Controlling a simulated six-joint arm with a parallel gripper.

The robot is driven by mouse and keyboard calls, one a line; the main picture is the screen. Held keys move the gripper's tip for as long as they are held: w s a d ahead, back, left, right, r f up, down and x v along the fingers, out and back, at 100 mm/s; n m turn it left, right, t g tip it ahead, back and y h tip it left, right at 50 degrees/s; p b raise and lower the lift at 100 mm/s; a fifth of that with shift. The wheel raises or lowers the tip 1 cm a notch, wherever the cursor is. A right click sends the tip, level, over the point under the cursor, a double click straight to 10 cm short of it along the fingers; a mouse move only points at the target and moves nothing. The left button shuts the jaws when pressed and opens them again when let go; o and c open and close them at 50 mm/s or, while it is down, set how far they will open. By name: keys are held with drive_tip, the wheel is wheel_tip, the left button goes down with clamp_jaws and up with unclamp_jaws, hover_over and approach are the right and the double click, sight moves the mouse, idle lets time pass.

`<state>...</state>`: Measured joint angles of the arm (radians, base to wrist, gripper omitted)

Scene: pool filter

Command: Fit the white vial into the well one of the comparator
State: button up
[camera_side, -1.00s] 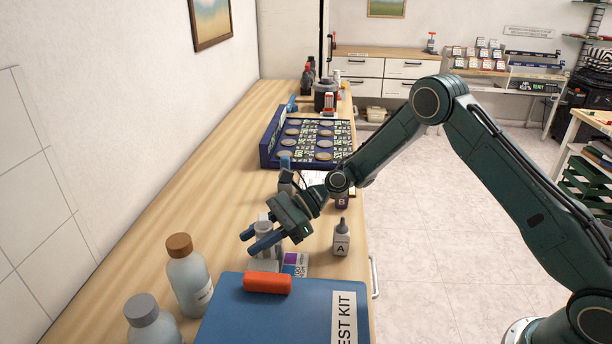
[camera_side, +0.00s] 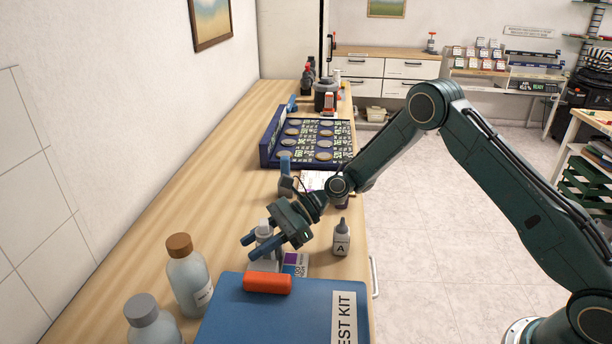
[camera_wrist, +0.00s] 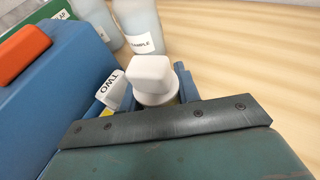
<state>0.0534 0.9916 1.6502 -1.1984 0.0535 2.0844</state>
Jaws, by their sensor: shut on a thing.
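The white vial's blocky white cap (camera_wrist: 152,72) stands between my fingers in the wrist view; in the side view the white vial (camera_side: 264,229) shows upright between the blue fingers. My gripper (camera_side: 258,240) is shut on it. The pale comparator (camera_side: 258,266) is directly below, behind the blue test kit case. In the wrist view a white face marked TWO (camera_wrist: 114,90) shows just left of the vial. Well one is hidden by the vial and gripper, so I cannot tell whether the vial's bottom is inside it.
The blue test kit case (camera_side: 250,312) with an orange handle (camera_side: 267,283) is close in front. Two bottles (camera_side: 188,278) stand to its left. Bottle A (camera_side: 341,240) stands right of the gripper. The wood left of the gripper is clear.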

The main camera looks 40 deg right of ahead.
drive_tip(key=shift+f, duration=0.1)
idle(0.3)
drive_tip(key=o, duration=1.5)
drive_tip(key=shift+o, duration=0.2)
drive_tip(key=shift+r, duration=4.5)
drive_tip(key=shift+r, duration=0.1)
